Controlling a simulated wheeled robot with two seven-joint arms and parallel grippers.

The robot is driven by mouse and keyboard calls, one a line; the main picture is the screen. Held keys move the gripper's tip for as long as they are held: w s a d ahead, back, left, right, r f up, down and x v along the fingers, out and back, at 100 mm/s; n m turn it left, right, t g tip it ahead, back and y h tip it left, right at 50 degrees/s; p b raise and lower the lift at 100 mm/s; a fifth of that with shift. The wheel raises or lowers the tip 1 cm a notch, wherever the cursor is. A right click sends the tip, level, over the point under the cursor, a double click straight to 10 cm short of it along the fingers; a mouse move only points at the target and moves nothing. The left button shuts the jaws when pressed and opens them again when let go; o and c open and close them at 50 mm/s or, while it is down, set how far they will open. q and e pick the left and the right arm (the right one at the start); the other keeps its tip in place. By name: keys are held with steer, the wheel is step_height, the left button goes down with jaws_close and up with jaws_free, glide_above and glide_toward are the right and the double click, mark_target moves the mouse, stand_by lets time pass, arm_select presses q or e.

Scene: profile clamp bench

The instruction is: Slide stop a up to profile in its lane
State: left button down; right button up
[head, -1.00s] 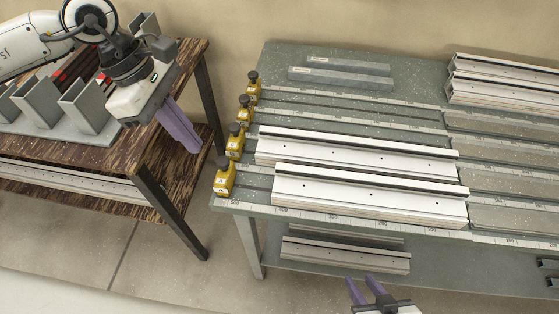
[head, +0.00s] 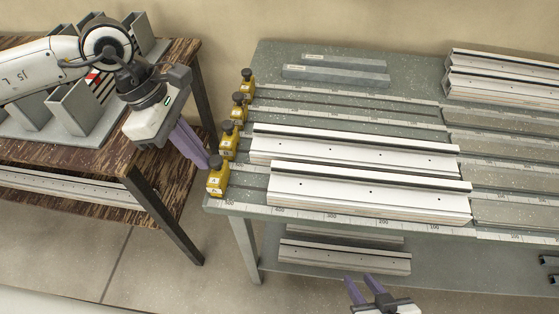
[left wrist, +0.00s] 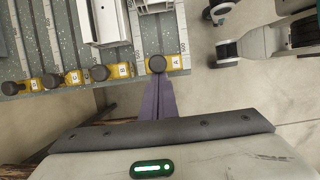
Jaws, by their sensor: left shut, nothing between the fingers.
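Stop a (head: 217,178) is the yellow block with a dark knob at the left end of the nearest lane. It also shows in the left wrist view (left wrist: 177,64), marked A. The white profile (head: 370,192) lies in the same lane to its right, with a gap between them. My left gripper (head: 205,164) is shut and empty, its purple fingertips just left of stop a. In the left wrist view the fingertips (left wrist: 158,84) are right behind stop a; I cannot tell whether they touch it. My right gripper (head: 360,279) is open and empty in front of the bench.
Several more yellow stops (head: 229,140) stand at the left ends of the farther lanes. A second white profile (head: 350,152) lies in the neighbouring lane. Grey bars (head: 335,75) lie at the back. A brown table (head: 90,160) with grey holders stands at the left.

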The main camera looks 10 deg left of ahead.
arm_select(q)
steer(key=shift+s+d, duration=0.1)
steer(key=shift+d, duration=1)
steer(key=shift+s+d+p, duration=0.15)
steer(key=shift+d+p, duration=0.2)
steer(key=shift+d, duration=1.95)
steer(key=shift+s+d+b, duration=0.1)
steer(key=shift+d+b, duration=0.65)
steer(key=shift+d, duration=1.45)
steer(key=shift+r, duration=0.1)
steer(key=shift+d, duration=0.55)
steer(key=shift+a, duration=0.1)
